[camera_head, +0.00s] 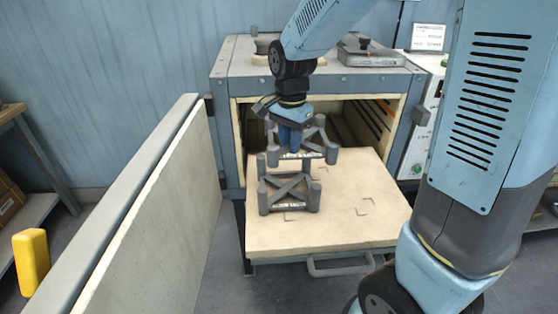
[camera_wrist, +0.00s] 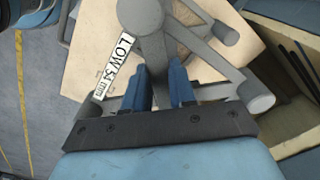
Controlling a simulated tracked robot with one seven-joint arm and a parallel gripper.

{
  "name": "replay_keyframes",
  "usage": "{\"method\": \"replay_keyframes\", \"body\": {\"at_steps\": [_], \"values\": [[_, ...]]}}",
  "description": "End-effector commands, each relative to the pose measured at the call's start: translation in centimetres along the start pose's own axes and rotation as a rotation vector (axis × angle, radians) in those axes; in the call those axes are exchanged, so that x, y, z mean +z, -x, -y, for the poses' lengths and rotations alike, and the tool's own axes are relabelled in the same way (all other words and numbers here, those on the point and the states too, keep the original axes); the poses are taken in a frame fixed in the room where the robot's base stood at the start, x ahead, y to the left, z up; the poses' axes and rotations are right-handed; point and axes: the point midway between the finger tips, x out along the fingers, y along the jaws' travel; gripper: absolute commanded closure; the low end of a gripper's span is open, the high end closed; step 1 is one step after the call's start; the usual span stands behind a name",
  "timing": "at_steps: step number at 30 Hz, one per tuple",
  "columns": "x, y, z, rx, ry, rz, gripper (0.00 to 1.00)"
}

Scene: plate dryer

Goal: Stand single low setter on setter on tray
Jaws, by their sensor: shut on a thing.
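My gripper (camera_head: 290,146) is shut on a grey low setter (camera_head: 331,153), a frame with crossed bars and round corner posts. The wrist view shows the blue fingers (camera_wrist: 168,85) closed on a bar of this setter (camera_wrist: 222,62), beside a label reading LOW 54 mm. A second grey setter (camera_head: 263,197) stands upright on the pale tray (camera_head: 350,228). In the head view the held setter appears above and a little right of the standing one. The held setter looks roughly level; I cannot tell whether the two touch. The held setter hides much of the lower one in the wrist view.
The tray sticks out of the open dryer (camera_head: 228,85), with a handle (camera_head: 345,270) at its front. The open door (camera_head: 160,220) stands left. Corner marks on the tray's right half surround free room. A yellow object (camera_head: 31,262) is far left.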

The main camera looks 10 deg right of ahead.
Motion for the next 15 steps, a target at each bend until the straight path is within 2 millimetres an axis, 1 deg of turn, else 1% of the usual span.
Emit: {"method": "replay_keyframes", "body": {"at_steps": [1,3,11,12,15], "values": [[0.4,-0.7,0.5,0.001,0.004,0.0,1.0],[0.8,-1.4,0.9,0.001,0.002,0.0,1.0],[1.5,-2.9,1.9,0.0,0.002,0.0,1.0],[1.8,-3.3,2.2,0.0,0.002,0.0,1.0],[1.7,-4.8,2.1,0.002,0.0,0.001,1.0]]}}
